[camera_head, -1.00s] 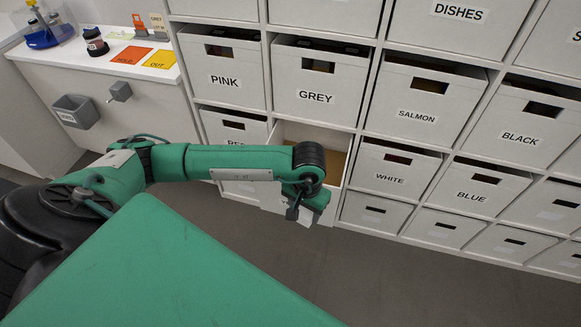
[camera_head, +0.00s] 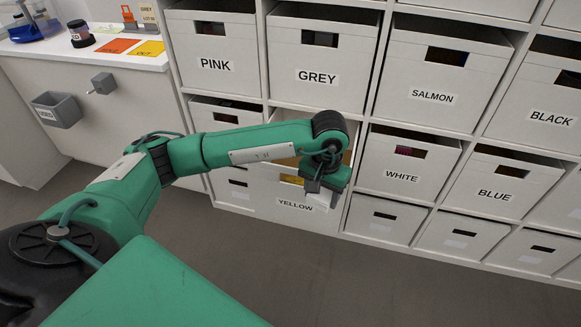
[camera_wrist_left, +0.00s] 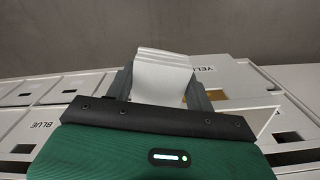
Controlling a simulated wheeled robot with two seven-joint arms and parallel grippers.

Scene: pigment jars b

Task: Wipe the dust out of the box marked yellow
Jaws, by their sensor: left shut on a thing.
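The box marked yellow (camera_head: 264,200) is pulled out from the shelf below the box marked grey. Its label reads YELLOW, and yellow-orange shows inside it and through its handle slot. My left gripper (camera_head: 325,190) is in front of the right part of this box, seen from above. In the left wrist view it is shut on a pale folded cloth (camera_wrist_left: 162,78), which sticks out beyond the fingers. The open box (camera_wrist_left: 255,118) also shows at the right there. My arm hides much of the box's inside, and I cannot see any dust. My right gripper is not in view.
Closed boxes surround it: grey (camera_head: 316,75) above, white (camera_head: 402,175) to the right. A counter (camera_head: 130,59) at the left carries a dark jar (camera_head: 80,34) and red and yellow cards. A grey bin (camera_head: 55,108) hangs below it. The floor in front is clear.

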